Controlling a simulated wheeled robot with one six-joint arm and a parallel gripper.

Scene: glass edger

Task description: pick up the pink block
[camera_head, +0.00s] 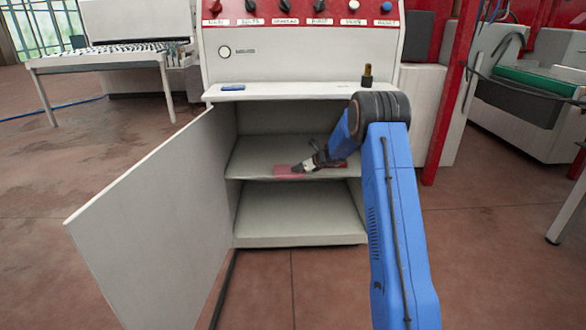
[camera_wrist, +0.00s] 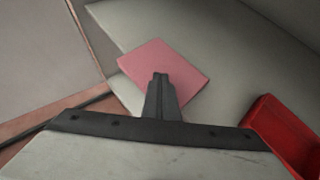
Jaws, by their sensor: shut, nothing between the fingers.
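The pink block (camera_head: 287,171) lies on the middle shelf (camera_head: 256,153) of the open white cabinet, close to the shelf's front edge. In the wrist view the pink block (camera_wrist: 158,66) is a flat pink square set at an angle. My gripper (camera_head: 301,168) reaches into the cabinet from the right, with its tips beside the block. In the wrist view my gripper (camera_wrist: 160,78) is shut and empty, its fingertips overlapping the block's near part. Whether they touch it I cannot tell. The fingers hide a small part of the block.
A red object (camera_wrist: 285,135) is at the lower right of the wrist view. The cabinet door (camera_head: 150,220) stands open at the left. Above, the ledge (camera_head: 300,91) holds a blue item (camera_head: 233,87) and a small dark and brass piece (camera_head: 367,77). The lower shelf (camera_head: 295,215) is empty.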

